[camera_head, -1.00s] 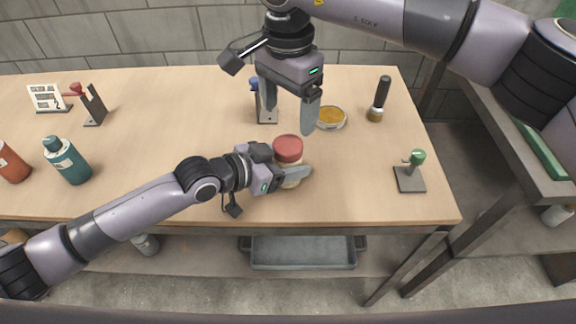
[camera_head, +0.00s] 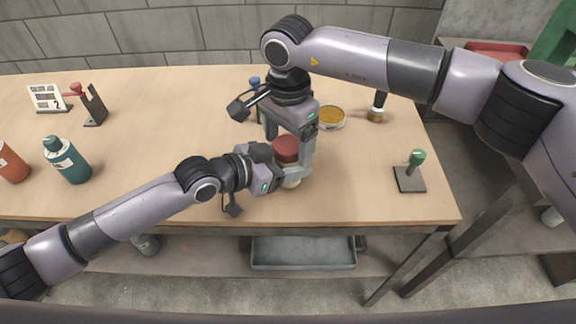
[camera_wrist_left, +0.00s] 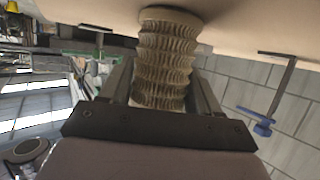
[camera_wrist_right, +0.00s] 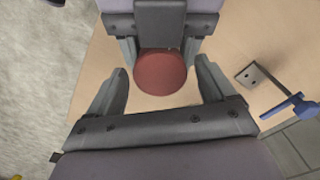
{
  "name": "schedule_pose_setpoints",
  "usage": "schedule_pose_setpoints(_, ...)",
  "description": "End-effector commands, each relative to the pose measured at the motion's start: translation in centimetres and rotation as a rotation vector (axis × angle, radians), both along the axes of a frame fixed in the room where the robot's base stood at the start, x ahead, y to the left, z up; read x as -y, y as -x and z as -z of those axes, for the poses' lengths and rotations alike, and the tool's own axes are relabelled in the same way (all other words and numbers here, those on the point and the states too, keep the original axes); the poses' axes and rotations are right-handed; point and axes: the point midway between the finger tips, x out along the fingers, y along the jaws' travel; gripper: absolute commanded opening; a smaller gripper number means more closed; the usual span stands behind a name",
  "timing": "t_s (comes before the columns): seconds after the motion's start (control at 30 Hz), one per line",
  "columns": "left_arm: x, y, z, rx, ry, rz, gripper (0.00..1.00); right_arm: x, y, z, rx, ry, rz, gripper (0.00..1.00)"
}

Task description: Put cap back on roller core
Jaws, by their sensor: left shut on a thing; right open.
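The roller core is a beige ribbed upright cylinder (camera_wrist_left: 165,60), and its lower end (camera_head: 291,183) shows in the head view. My left gripper (camera_head: 287,176) is shut on it from the side at the table. A round dark-red cap (camera_head: 286,147) sits at the top of the core, and it also shows in the right wrist view (camera_wrist_right: 160,73). Whether it is fully seated cannot be told. My right gripper (camera_head: 290,150) points down from above, open, with its fingers on either side of the cap and apart from it in the right wrist view.
A shallow dish with amber contents (camera_head: 331,117) and a dark-handled tool (camera_head: 377,108) stand behind to the right. A blue-topped stand (camera_head: 257,85) is behind the grippers. A green-knobbed stand (camera_head: 411,178) is at right. Bottles (camera_head: 66,161) stand at left.

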Motion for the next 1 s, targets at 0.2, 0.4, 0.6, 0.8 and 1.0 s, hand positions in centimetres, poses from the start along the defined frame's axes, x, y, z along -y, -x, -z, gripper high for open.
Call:
schedule_pose_setpoints(0.2,-0.01,0.00,0.02,0.000,0.000,0.000,0.00,-0.01,0.00,0.09,0.000,0.000,0.000,0.83)
schedule_pose_setpoints(0.4,-0.01,0.00,0.02,0.000,0.000,0.000,0.00,-0.01,0.00,0.07,0.000,0.000,0.000,0.35)
schedule_pose_setpoints(0.6,-0.02,-0.01,0.02,-0.001,-0.001,0.000,0.00,-0.01,0.01,0.06,0.000,0.000,0.004,0.25)
schedule_pose_setpoints(0.8,-0.02,-0.02,0.02,0.000,-0.001,-0.001,0.00,-0.01,0.02,0.06,0.000,0.000,0.170,0.25)
schedule_pose_setpoints(1.0,-0.03,-0.03,0.03,0.000,-0.001,-0.001,0.00,0.00,0.04,0.08,0.000,0.000,0.487,0.25)
